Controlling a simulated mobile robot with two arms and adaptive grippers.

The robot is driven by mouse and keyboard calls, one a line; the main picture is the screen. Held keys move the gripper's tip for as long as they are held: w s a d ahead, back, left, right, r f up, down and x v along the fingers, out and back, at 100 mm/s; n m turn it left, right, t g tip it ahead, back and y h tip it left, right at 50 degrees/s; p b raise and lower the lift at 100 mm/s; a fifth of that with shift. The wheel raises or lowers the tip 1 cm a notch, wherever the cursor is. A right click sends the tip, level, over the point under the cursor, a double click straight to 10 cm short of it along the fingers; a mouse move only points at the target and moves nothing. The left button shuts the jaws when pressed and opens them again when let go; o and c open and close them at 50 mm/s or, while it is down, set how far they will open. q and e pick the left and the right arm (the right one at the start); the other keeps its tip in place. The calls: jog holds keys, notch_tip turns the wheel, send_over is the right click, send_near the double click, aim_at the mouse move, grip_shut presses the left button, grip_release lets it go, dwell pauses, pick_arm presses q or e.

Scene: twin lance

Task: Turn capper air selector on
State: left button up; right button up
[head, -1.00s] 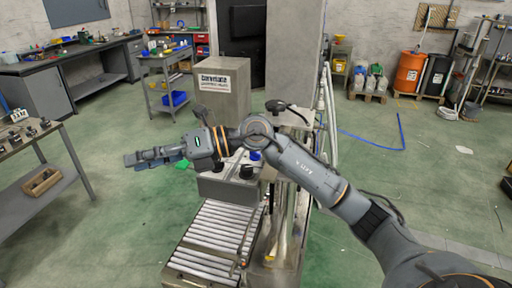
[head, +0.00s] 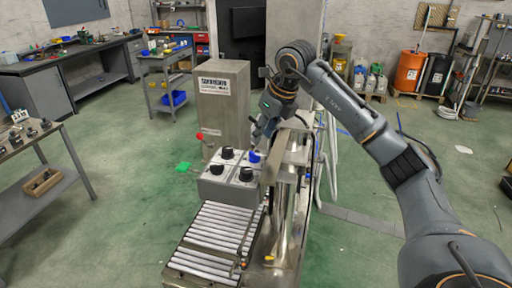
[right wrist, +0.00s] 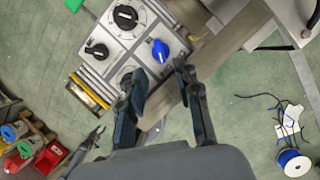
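A grey control box (head: 212,188) has three black knobs and one blue knob (head: 254,156) on its top. In the right wrist view the blue knob (right wrist: 160,50) is at the right corner of the panel (right wrist: 119,46). Black knobs show at the top (right wrist: 125,17) and left (right wrist: 97,50); another below is partly hidden by a finger. Labels are too small to read, so I cannot tell which knob is the capper air selector. My right gripper (right wrist: 160,74) is open and empty, pointing down near the blue knob, apart from it. My left gripper is not recognisable in view.
A roller conveyor (head: 214,237) runs in front of the box. A tall grey cabinet (head: 224,112) and a red-tipped lever (head: 199,136) stand behind it. Metal posts (head: 287,213) rise at its right. The green floor further right is mostly clear.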

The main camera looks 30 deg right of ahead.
aim_at(255, 153)
jog(key=p+x, duration=0.1)
jog(key=x, duration=0.6)
jog(key=shift+w+f+p, duration=0.15)
jog(key=shift+f+p, duration=0.15)
jog(key=shift+p, duration=0.05)
grip_shut()
